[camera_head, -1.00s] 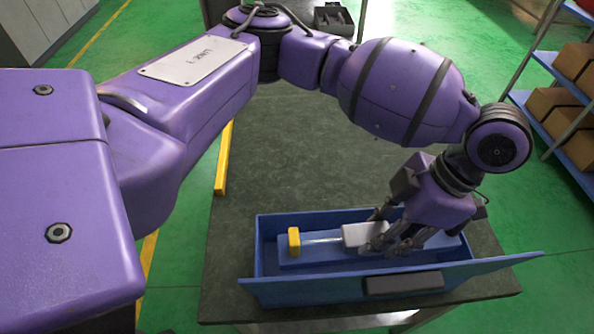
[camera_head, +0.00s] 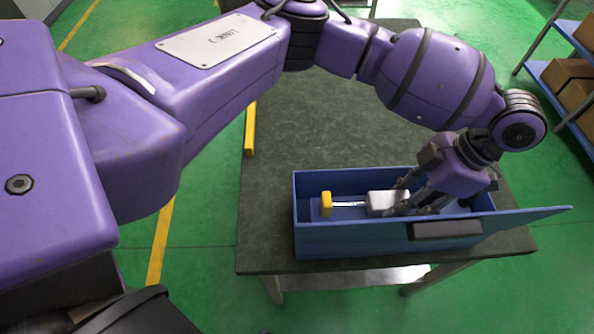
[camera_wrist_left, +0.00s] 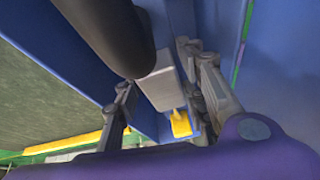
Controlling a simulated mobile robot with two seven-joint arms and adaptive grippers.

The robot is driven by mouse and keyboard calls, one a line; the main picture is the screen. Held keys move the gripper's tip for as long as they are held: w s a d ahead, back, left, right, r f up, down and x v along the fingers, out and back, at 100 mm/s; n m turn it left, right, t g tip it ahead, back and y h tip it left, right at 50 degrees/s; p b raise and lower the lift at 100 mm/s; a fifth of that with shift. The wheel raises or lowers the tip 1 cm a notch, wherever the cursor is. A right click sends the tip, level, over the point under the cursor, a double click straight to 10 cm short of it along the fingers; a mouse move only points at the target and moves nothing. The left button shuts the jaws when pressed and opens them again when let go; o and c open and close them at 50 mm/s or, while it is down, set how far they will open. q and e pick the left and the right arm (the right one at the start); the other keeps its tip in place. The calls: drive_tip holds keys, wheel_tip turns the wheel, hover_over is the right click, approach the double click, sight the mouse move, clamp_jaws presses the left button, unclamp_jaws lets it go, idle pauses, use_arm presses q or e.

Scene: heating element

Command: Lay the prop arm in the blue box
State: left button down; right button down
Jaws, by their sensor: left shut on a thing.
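The prop arm (camera_head: 385,202) has a pale grey block, a thin shiny rod and a yellow end. It lies lengthwise inside the blue box (camera_head: 345,240), with the yellow end toward the left. My left gripper (camera_head: 398,207) reaches down into the box from the right and is shut on the grey block. The fingers hide the right end of the prop arm. In the left wrist view the grey block (camera_wrist_left: 158,88) sits between the fingers, with the yellow end beyond it. Whether it touches the box floor, I cannot tell. My right gripper is not in view.
A yellow strip (camera_head: 250,128) lies along the table's left edge. Shelves with cardboard boxes (camera_head: 575,97) stand at the right.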

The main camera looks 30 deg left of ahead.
use_arm(q)
drive_tip(key=shift+s+a+f, duration=0.1)
drive_tip(key=shift+s+f, duration=0.05)
drive_tip(key=shift+f, duration=1.1)
drive_tip(key=shift+s+a+f, duration=0.1)
drive_tip(key=shift+s+f, duration=0.05)
drive_tip(key=shift+f, duration=1.1)
drive_tip(key=shift+f, duration=0.3)
drive_tip(key=c, duration=1.1)
unclamp_jaws()
drive_tip(key=b+v, duration=0.1)
drive_tip(key=v, duration=1.2)
drive_tip(key=shift+a, duration=0.1)
